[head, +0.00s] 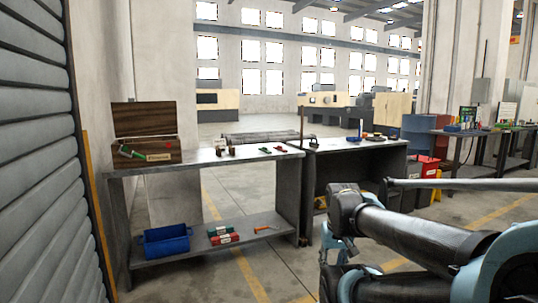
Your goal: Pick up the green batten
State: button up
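No piece can be made out for certain as the green batten. A small green piece (125,150) shows at the left of the open wooden box (160,150), on the left end of the grey workbench (235,160). It lies beside something red and is too small to tell its shape. Another small greenish-and-red thing (281,149) lies on the bench top towards its right end. My arm's dark and light-blue links fill the lower right. I cannot make out my gripper's fingers anywhere, and nothing of mine touches the bench.
The bench's lower shelf holds a blue bin (167,242), red and green boxes (223,235) and an orange-handled tool (265,228). A second dark bench (350,165) adjoins on the right. A ribbed shutter (40,160) stands close at left. The floor before the bench is open.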

aim_at(264, 149)
jog(key=i, duration=1.7)
jog(key=z, duration=0.4)
jog(key=i, duration=1.5)
jog(key=u, duration=0.7)
